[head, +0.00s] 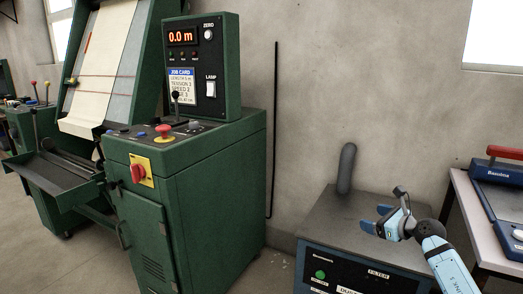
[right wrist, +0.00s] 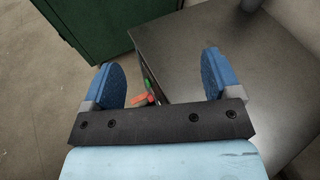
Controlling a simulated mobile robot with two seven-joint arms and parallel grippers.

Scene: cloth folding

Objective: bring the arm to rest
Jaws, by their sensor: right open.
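My right gripper (head: 377,219) is open and empty in the head view, with blue fingers pointing left. It is above or in front of the top of a dark grey machine cabinet (head: 325,212). In the right wrist view the two blue fingers of my right gripper (right wrist: 163,78) are spread wide with nothing between them. Below them show the cabinet's dark top (right wrist: 250,75), part of its front with a green button, and the floor. My left gripper is not in view. No cloth is seen in my grippers.
A green control cabinet (head: 205,200) with a red knob and a display reading 0.0 m stands left of centre. A blue device (head: 497,195) sits on a table at the right. Floor shows at the lower left.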

